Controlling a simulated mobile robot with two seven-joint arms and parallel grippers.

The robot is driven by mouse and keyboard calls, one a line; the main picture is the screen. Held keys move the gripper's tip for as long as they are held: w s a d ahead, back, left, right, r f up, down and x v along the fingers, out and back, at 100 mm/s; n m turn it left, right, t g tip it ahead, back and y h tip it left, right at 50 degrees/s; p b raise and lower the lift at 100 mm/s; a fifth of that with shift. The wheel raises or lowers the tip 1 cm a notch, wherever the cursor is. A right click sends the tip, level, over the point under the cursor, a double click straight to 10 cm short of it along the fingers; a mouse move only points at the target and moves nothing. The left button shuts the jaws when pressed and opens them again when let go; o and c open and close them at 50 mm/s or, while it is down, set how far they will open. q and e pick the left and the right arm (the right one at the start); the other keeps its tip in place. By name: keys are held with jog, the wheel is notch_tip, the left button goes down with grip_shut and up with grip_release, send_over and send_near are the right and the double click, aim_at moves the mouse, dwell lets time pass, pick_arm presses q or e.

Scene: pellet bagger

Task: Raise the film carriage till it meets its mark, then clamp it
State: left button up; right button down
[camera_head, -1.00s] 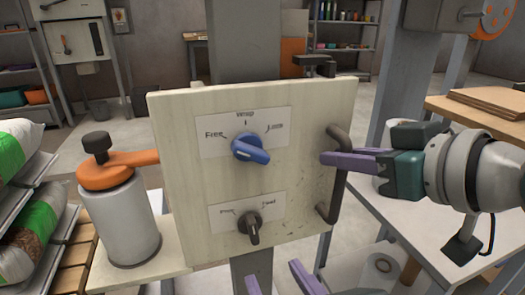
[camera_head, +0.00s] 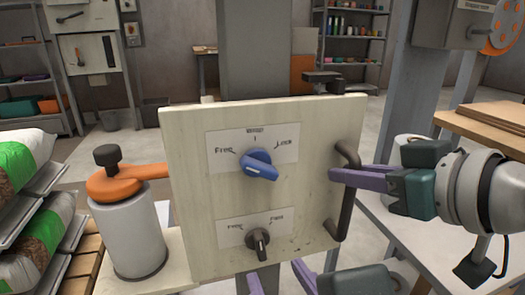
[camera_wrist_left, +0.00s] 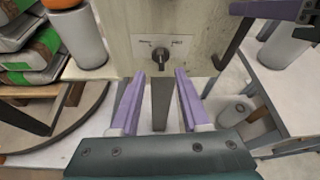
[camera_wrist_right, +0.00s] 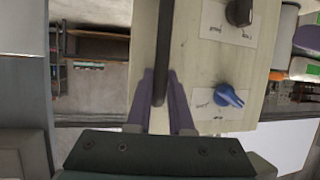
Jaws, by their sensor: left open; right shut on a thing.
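A cream panel (camera_head: 200,235) stands upright against a grey column (camera_head: 255,60); I take it for the film carriage. It bears a blue knob (camera_head: 259,165) on a "Free"/"Lock" label and a black knob (camera_head: 258,243) below. The blue knob's setting is unclear to me. My right gripper (camera_head: 335,176) is shut on the dark bar handle (camera_head: 344,215) at the panel's right edge; the handle runs between its fingers in the right wrist view (camera_wrist_right: 160,85). My left gripper (camera_wrist_left: 160,75) is open and empty, below the black knob and apart from it. I cannot make out a mark.
A grey canister with an orange top (camera_head: 125,225) stands left of the panel. Filled bags (camera_head: 30,165) lie on racks at far left. A black fitting (camera_head: 323,82) shows behind the panel's top right. A white table (camera_head: 385,225) is at right.

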aim_at(260, 241)
pick_arm(q)
jog(key=x, duration=0.9)
jog(key=shift+w+a+f, duration=0.1)
jog(key=shift+w, duration=0.05)
jog(key=shift+c, duration=0.2)
grip_shut()
